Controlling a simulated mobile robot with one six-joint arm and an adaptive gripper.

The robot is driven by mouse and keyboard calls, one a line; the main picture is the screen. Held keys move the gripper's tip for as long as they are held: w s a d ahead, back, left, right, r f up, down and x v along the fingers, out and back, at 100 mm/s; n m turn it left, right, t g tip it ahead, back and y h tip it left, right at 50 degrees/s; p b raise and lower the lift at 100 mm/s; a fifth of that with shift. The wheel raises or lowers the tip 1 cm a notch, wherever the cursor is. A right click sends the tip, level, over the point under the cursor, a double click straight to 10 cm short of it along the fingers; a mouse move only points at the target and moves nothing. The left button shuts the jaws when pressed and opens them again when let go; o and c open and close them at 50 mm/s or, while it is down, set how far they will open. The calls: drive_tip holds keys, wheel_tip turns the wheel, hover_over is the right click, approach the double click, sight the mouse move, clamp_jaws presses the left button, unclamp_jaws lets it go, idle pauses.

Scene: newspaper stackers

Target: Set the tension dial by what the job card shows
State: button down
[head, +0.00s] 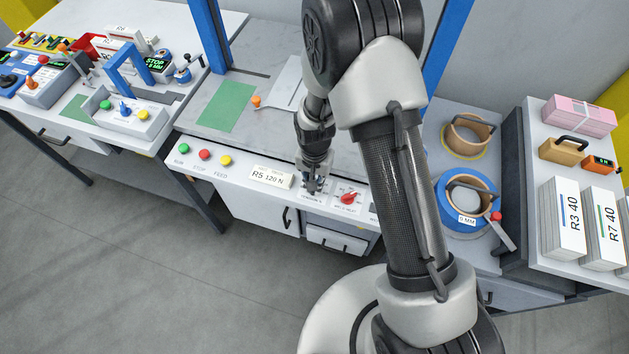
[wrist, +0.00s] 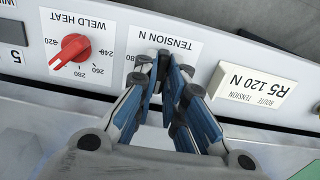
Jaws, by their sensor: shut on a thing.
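The job card (head: 270,177) stands on the sloped front panel of the machine and reads R5 120 N. It also shows, upside down, in the wrist view (wrist: 257,90), with the words route tension. The tension scale plate (wrist: 180,43), headed TENSION N, is beside it. My gripper (head: 312,187) points down at this plate; its blue-padded fingers (wrist: 168,72) are shut on the tension dial. The fingers hide the dial and its pointer, so I cannot read its setting. A number that looks like 180 shows at the plate's edge.
The red weld heat knob (wrist: 72,51) is close beside the tension plate. Green (head: 183,148), red (head: 204,154) and yellow (head: 225,160) buttons are on the panel's left. A blue roll (head: 447,213) lies to the right of my arm. The floor in front is clear.

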idle(0.4)
drive_tip(key=c, duration=1.7)
unclamp_jaws()
drive_tip(key=shift+o, duration=0.2)
wheel_tip(320, 180, up, 12)
drive_tip(key=shift+r, duration=0.1)
drive_tip(key=s+d+r+t, duration=0.15)
drive_tip(key=d+r, duration=0.25)
drive_tip(key=r, duration=0.6)
drive_tip(key=s+d+r+n+t, duration=0.1)
drive_tip(key=s+d+r+n, duration=0.1)
drive_tip(key=s+d+r, duration=0.2)
drive_tip(key=s+d+r+n+t, duration=0.2)
drive_tip(key=s+d+r, duration=0.2)
drive_tip(key=s+r, duration=0.6)
drive_tip(key=s, duration=0.4)
drive_tip(key=shift+s+d, duration=0.2)
drive_tip(key=shift+s, duration=0.05)
